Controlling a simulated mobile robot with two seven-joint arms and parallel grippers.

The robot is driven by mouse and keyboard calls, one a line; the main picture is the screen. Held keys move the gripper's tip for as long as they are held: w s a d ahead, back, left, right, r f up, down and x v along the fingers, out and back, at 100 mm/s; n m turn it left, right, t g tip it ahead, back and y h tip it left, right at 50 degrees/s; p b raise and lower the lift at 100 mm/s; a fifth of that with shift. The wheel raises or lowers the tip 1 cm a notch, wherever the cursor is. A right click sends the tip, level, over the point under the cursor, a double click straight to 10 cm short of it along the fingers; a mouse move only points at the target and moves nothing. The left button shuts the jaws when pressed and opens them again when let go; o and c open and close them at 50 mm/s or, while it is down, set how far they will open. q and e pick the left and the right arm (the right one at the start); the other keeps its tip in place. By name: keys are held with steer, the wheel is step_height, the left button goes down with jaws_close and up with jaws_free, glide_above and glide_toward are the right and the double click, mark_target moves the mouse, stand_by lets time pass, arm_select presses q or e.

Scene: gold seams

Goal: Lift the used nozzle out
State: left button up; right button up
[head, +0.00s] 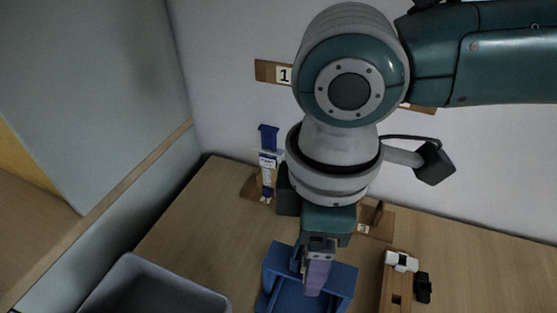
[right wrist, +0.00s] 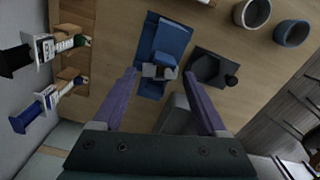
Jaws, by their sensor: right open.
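My right gripper (head: 314,280) points down over a blue holder (head: 343,280) on the wooden table. In the right wrist view my right gripper (right wrist: 160,73) is open, its two purple fingers apart. The same blue holder (right wrist: 172,38) shows beyond the fingertips, with a small grey piece (right wrist: 158,72) at its near end, seen between the tips. I cannot tell whether the fingers touch it. No part can be picked out surely as the used nozzle. My left gripper is in neither view.
A blue and white syringe (head: 268,165) stands in a wooden rack at the back wall. A grey bin (head: 130,268) is at lower left. A wooden stand with a white block (head: 402,261) is right of the holder.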

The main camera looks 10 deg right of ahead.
steer(key=shift+f+b, duration=1.15)
steer(key=shift+f, duration=0.75)
steer(key=shift+c, duration=0.2)
steer(key=c, duration=0.7)
steer(key=shift+r+p, duration=4.3)
steer(key=shift+p, duration=0.45)
